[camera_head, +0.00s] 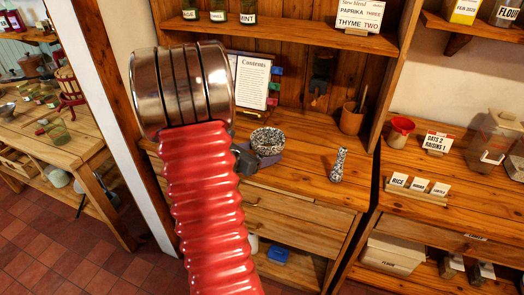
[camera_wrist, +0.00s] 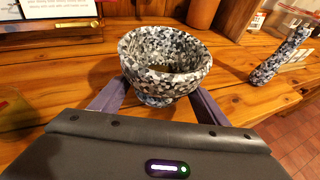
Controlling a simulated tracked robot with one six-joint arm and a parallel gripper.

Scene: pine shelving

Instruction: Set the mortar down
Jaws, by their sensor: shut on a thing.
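The mortar (camera_wrist: 165,62) is a black, white and grey speckled bowl on a narrower foot. It stands upright with its open mouth up, over the pine counter; it also shows in the head view (camera_head: 267,138). My gripper (camera_wrist: 158,98) is shut on the mortar, with one purple finger on each side of its lower part. I cannot tell whether the foot touches the wood, as my gripper body hides part of the area below. A speckled pestle (camera_head: 338,166) stands upright on the counter to the right, apart from the mortar; it shows in the wrist view (camera_wrist: 279,56).
My red ribbed arm covers much of the left-middle head view. A framed contents sheet (camera_head: 253,82) stands behind the mortar. A wooden cup (camera_head: 352,119) stands at the back right. Counter (camera_head: 305,178) around the pestle is clear. Drawers lie below the front edge.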

